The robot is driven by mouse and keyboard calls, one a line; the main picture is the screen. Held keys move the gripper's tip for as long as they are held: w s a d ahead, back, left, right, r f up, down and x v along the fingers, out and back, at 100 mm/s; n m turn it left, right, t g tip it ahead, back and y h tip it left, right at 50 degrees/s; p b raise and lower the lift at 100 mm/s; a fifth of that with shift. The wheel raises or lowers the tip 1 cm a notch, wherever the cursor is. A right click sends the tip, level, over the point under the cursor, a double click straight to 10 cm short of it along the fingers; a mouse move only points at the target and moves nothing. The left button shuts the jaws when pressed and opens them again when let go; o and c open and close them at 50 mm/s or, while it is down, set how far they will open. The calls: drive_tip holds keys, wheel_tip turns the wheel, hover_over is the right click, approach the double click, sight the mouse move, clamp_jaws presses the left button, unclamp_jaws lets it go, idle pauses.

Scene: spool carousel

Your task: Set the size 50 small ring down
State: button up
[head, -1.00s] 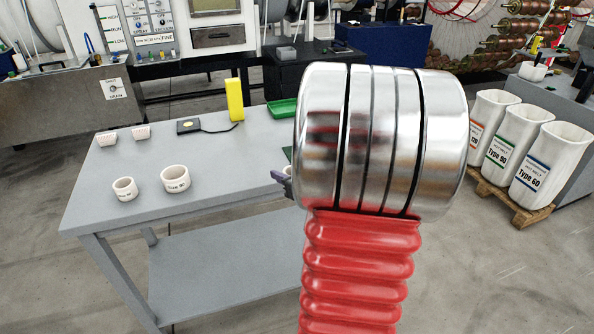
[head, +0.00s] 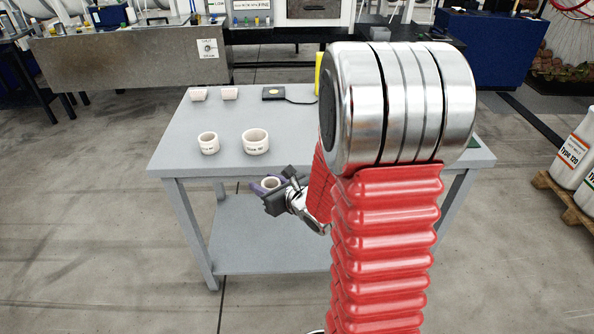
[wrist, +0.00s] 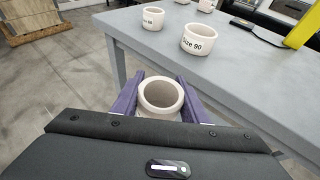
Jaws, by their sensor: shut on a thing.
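My gripper (head: 266,187) is shut on a small cream ring (head: 270,183) in front of the table's near edge, at the middle of the head view. In the wrist view the ring (wrist: 160,97) sits between the two purple jaws, open top up, clear of the table. No label can be read on it. The grey table (head: 300,158) holds two cream rings: a smaller left ring (head: 208,146) with an unclear label and a larger "Size 90" ring (wrist: 196,42). My red and silver arm hides the table's right part.
Two small pinkish cups (head: 198,94) stand at the table's back left. A flat black device (head: 274,93) lies beside them, with a yellow block (wrist: 312,27) further right. White bins (head: 578,145) stand on a pallet at far right.

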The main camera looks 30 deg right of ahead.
drive_tip(key=a+f+n+y, duration=0.2)
drive_tip(key=a+f, duration=0.1)
drive_tip(key=a, duration=1)
drive_tip(key=shift+w+a+n+g+y, duration=0.3)
drive_tip(key=shift+w+g+y, duration=0.05)
drive_tip(key=shift+g+y, duration=0.05)
drive_tip(key=shift+a, duration=0.1)
